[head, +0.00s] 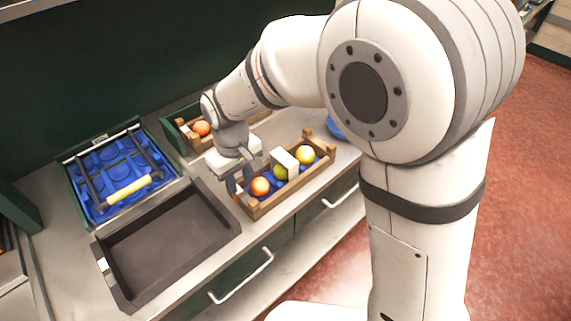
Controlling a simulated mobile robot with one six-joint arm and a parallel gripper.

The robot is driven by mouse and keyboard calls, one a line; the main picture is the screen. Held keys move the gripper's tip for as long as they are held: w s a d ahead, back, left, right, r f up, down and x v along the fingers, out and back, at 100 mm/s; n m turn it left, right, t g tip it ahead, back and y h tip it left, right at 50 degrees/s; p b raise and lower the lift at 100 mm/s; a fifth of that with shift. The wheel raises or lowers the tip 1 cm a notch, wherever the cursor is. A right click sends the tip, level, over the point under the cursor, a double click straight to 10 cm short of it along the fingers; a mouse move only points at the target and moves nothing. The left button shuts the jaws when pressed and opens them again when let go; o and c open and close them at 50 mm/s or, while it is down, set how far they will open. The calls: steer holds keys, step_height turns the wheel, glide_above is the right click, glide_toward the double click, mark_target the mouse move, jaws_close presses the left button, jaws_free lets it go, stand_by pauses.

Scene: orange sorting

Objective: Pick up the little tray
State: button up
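A small wooden tray (268,206) with a blue lining stands on the counter in the middle of the head view. It holds an orange fruit (260,186), yellow-green fruit (305,154) and a white block-like piece (285,158) across its middle. My gripper (238,184) points down at the tray's left end, close to the orange fruit. Whether it touches the tray is unclear. Its fingers are small and partly hidden, so their opening cannot be judged. A blue tray (112,172) with round hollows and a yellow handle bar (128,190) sits in a green frame at left.
An empty dark bin (168,240) is set in the counter left of the wooden tray. A second wooden crate (183,134) with an orange fruit stands behind my gripper. A blue round thing (335,127) is partly hidden by my arm. Drawer handles (242,277) stick out in front.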

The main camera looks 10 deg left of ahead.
mark_target(242, 194)
steer(key=f, duration=0.3)
steer(key=f+p, duration=0.1)
steer(key=f, duration=0.3)
steer(key=shift+w+a+f, duration=0.1)
steer(key=shift+w+f, duration=0.1)
steer(key=shift+f, duration=0.1)
steer(key=shift+c, duration=0.5)
jaws_close()
